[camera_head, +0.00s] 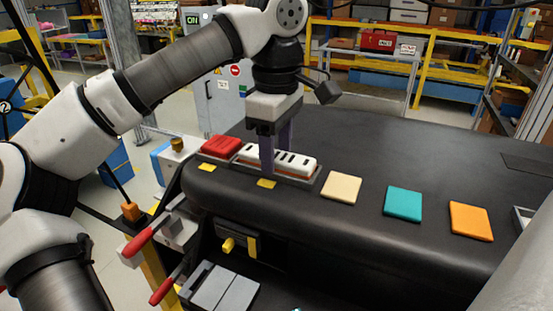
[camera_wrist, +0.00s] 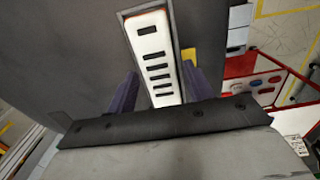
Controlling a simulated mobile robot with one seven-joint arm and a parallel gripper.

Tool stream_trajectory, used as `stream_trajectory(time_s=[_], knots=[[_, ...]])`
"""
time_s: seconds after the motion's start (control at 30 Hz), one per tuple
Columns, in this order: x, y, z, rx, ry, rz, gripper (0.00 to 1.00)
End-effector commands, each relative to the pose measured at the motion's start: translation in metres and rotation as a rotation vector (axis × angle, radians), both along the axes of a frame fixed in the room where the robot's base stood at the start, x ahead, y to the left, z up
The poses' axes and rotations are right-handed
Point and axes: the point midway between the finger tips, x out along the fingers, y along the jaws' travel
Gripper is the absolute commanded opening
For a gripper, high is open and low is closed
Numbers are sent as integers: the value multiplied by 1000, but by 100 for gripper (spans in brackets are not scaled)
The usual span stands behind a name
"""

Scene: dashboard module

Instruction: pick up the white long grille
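The white long grille (camera_head: 300,168) lies in a grey tray (camera_head: 314,181) on the black dashboard, with a row of dark slots along its top. In the wrist view the grille (camera_wrist: 153,43) runs up the middle of the picture. My gripper (camera_head: 276,158) points down over it, with one purple finger on the near side and one on the far side. In the wrist view the fingers of my gripper (camera_wrist: 160,74) stand apart, left and right of the grille. The gripper is open. The grille's lower end is hidden behind the gripper body there.
A red block (camera_head: 221,146) sits just left of the grille. Cream (camera_head: 341,188), teal (camera_head: 402,203) and orange (camera_head: 470,221) tiles lie to the right. Yellow marks (camera_head: 267,184) lie in front. The dashboard top behind is clear. Red-handled levers (camera_head: 138,243) stand at front left.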

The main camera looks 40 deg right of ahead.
Motion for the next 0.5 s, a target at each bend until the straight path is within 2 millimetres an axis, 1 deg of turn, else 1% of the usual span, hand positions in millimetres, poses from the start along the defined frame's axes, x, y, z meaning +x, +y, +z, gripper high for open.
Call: stream_trajectory(time_s=[0.03, 0.27, 0.3, 0.5], knots=[[0, 0, 0, 0, 0, 0, 45], [0, 0, 0, 0, 0, 0, 15], [0, 0, 0, 0, 0, 0, 13], [0, 0, 1, 0, 0, 0, 13]])
